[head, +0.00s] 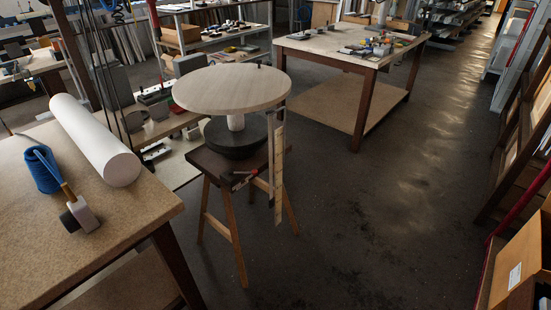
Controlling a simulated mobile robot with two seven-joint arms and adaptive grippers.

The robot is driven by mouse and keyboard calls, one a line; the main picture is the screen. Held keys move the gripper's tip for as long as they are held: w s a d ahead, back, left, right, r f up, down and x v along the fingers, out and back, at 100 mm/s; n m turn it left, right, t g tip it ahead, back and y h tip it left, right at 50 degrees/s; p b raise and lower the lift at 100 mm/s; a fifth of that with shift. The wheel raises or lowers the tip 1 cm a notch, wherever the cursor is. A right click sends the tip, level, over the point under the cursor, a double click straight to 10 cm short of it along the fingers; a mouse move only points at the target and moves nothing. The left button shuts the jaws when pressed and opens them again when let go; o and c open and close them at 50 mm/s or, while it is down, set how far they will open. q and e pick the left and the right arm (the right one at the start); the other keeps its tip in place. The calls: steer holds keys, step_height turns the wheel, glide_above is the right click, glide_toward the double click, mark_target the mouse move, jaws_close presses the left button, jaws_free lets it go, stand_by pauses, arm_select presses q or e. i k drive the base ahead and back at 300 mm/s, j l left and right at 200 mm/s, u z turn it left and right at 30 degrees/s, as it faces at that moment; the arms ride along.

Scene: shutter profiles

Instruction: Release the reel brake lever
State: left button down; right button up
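A reel with a round pale wooden top disc (232,88) stands on a dark wooden stool (228,163), with a white core and a black lower bowl (236,138) beneath the disc. A small dark lever-like part with red on it (241,178) is at the front right of the stool top. It is too small to tell for sure that it is the brake lever, or how it is set. A pale strip (279,175) hangs down at the reel's right side. Neither of my grippers is in view.
A table at left holds a white roll (97,141), a blue coil (42,169) and a grey block (81,214). A workbench (336,45) with small items stands behind. A cardboard box (520,262) is at lower right. The floor (385,215) right of the stool is clear.

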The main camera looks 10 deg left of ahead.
mark_target(254, 171)
steer(key=i+l, duration=0.4)
steer(key=i+l+u, duration=0.1)
steer(key=i+l, duration=0.3)
steer(key=l, duration=0.15)
steer(key=i+l, duration=0.4)
steer(key=l+u, duration=0.05)
